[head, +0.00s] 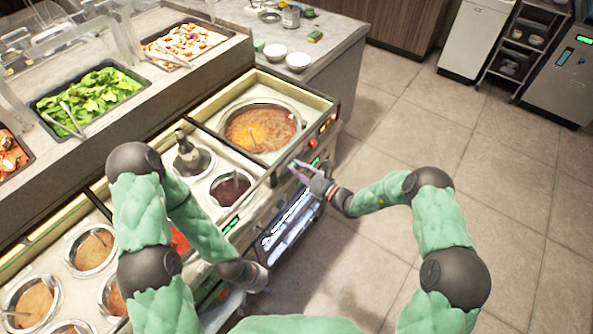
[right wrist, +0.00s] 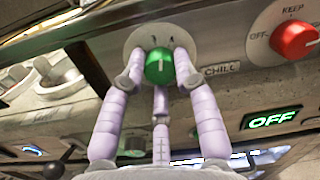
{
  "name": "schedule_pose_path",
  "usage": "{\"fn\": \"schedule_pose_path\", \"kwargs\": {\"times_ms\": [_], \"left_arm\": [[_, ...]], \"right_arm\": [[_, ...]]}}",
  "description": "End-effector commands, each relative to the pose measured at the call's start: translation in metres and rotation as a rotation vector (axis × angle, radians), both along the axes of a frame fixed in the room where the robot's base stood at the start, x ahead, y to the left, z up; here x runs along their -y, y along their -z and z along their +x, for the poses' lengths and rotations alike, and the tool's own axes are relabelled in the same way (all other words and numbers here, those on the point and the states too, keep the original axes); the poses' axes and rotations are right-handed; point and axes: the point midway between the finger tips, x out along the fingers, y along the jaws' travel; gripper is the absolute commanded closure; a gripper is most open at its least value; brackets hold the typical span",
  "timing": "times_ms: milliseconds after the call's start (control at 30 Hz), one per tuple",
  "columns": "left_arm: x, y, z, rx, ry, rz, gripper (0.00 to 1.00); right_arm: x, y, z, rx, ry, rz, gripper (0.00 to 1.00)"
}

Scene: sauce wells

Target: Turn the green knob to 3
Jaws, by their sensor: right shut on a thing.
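The green knob (right wrist: 159,66) sits on a pale round dial on the counter's front panel in the right wrist view. Its white pointer line stands about upright. Small marks show on the dial above it, too small to read, and the fingers cover parts of the dial's sides. My right gripper (right wrist: 157,78) is shut on the knob, with fingers on both sides of it. In the head view my right gripper (head: 294,166) is at the counter's front face. My left gripper (head: 258,278) is low by the counter front; its fingers cannot be made out.
A red knob (right wrist: 296,40) marked OFF and KEEP is to the right. A "CHILL" label (right wrist: 221,69) and a lit green OFF display (right wrist: 271,118) are nearby. A large soup well (head: 262,128) and a dark sauce well (head: 230,188) are above.

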Motion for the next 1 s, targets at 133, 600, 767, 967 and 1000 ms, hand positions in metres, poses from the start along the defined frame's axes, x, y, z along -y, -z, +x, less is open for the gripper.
{"fn": "schedule_pose_path", "kwargs": {"times_ms": [133,600,767,967,1000], "left_arm": [[0.0,0.0051,0.0,0.0,0.0,0.0,0.6],[0.0,0.0105,0.0,0.0,0.0,0.0,0.6],[0.0,0.0106,0.0,0.0,0.0,0.0,0.6],[0.0,0.0105,0.0,0.0,0.0,0.0,0.6],[0.0,0.0105,0.0,0.0,0.0,0.0,0.6]], "right_arm": [[0.001,-0.0027,0.0024,0.092,0.003,-0.058,1.0],[0.0005,-0.0036,0.002,0.221,0.001,-0.153,1.0],[0.0004,-0.0039,0.002,0.227,0.0,-0.156,1.0],[0.0004,-0.004,0.002,0.227,0.0,-0.156,1.0],[0.0004,-0.004,0.002,0.227,0.0,-0.156,1.0]]}}
